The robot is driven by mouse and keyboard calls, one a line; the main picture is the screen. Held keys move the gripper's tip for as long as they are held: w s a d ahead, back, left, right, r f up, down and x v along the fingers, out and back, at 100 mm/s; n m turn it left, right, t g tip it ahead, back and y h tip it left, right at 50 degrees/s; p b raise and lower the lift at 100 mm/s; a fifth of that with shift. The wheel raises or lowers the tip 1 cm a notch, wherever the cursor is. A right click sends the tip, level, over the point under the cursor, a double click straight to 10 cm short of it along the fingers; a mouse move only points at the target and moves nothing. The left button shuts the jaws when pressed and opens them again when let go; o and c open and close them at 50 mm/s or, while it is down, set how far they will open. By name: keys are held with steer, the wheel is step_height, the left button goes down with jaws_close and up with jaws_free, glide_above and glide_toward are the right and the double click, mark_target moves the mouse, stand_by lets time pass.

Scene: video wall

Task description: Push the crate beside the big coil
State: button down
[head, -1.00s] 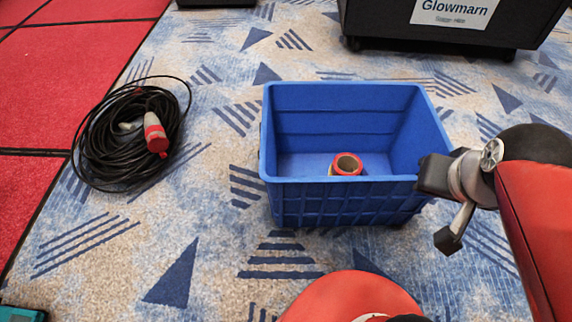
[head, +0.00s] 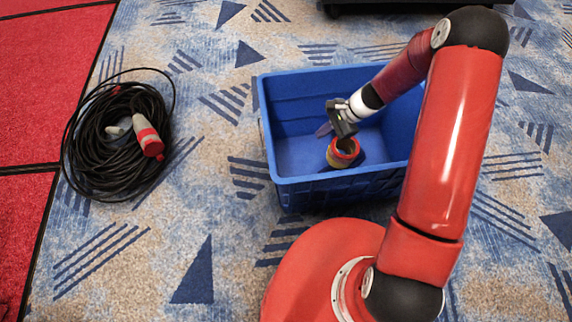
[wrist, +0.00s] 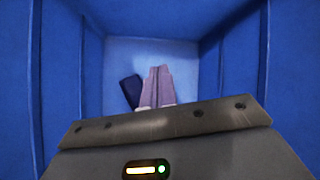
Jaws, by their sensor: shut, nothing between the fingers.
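The blue crate (head: 318,191) stands upright on the patterned carpet, right of the big coil. It also shows in the wrist view (wrist: 60,80), with walls on both sides of my gripper. The coil of black cable (head: 85,150), with a red and white plug, lies on the carpet, with a strip of bare carpet between it and the crate. My gripper (head: 324,130) points down at the crate's interior; its fingers also show together and empty in the wrist view (wrist: 158,85). My arm hides the crate's right part.
A red and yellow roll (head: 343,152) lies in the crate, close to my gripper. Red matting (head: 45,90) edges the carpet at the left. A dark case (head: 385,6) stands behind the crate, mostly out of view. Carpet in front of the coil is clear.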

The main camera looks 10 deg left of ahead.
steer(key=s+a+f+m+y+p, duration=0.1)
steer(key=s+a+f+m, duration=0.1)
steer(key=f, duration=0.4)
steer(key=s+a+f+m+y+p, duration=0.1)
steer(key=a+f+m, duration=0.1)
steer(key=f, duration=0.4)
steer(key=b, duration=0.1)
glide_above(286, 170)
steer(key=s, duration=0.3)
steer(key=shift+m+g, duration=0.3)
steer(key=f, duration=0.7)
steer(key=shift+w+d+f, duration=0.1)
steer(key=shift+d+f, duration=0.2)
steer(key=shift+f, duration=0.1)
